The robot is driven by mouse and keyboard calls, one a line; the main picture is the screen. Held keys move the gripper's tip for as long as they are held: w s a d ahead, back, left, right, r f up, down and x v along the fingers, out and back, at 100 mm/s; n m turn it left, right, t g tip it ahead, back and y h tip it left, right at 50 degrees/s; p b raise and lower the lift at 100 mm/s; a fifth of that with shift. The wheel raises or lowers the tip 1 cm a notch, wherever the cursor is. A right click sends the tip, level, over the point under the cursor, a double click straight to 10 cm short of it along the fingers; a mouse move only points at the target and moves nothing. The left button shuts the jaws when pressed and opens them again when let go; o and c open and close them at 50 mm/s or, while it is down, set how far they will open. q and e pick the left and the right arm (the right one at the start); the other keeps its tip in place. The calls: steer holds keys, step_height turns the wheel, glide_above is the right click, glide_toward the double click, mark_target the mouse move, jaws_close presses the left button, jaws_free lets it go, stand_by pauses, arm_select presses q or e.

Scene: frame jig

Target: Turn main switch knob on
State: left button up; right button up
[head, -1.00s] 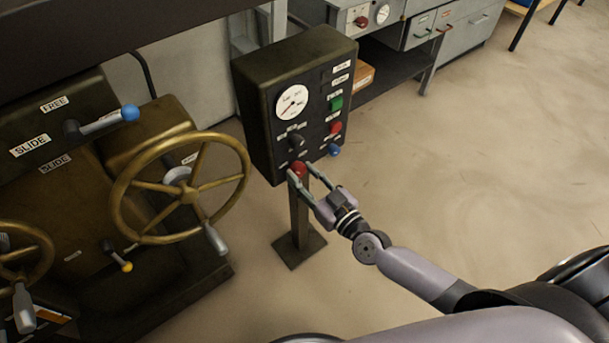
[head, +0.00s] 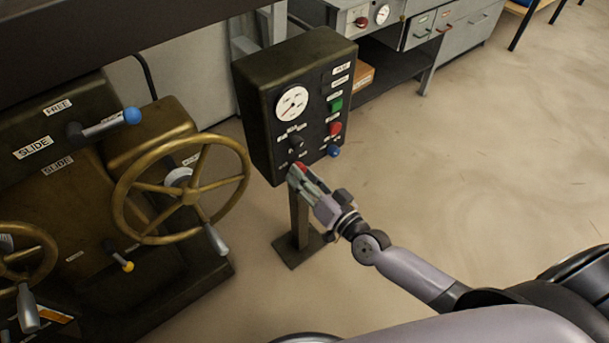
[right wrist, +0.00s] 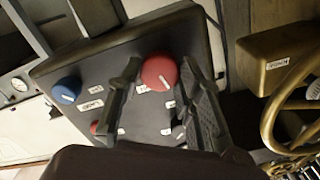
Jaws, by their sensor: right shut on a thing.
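A dark control box (head: 262,101) stands on a post, with a dial and several controls on its face. A round red knob (head: 301,167) is at its lower edge. In the right wrist view the red knob (right wrist: 160,72) has a white pointer line and lies between the two fingers. My right gripper (head: 303,174) is shut on the red knob, a finger on each side; it fills the middle of the right wrist view (right wrist: 158,85). The fingers hide part of the knob in the head view. Its label is too small to read. My left gripper is not in view.
A black knob (head: 296,140), a blue knob (head: 334,151), a red button (head: 335,129) and a green button (head: 336,104) are close by on the box. A brass handwheel (head: 116,200) stands to the left. The floor to the right is clear.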

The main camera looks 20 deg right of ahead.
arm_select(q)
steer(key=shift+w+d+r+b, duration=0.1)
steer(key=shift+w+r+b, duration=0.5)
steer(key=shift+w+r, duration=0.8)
arm_select(e)
steer(key=shift+m, duration=5.9)
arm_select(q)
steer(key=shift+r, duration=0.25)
arm_select(e)
steer(key=o, duration=1.2)
steer(key=shift+c, duration=0.2)
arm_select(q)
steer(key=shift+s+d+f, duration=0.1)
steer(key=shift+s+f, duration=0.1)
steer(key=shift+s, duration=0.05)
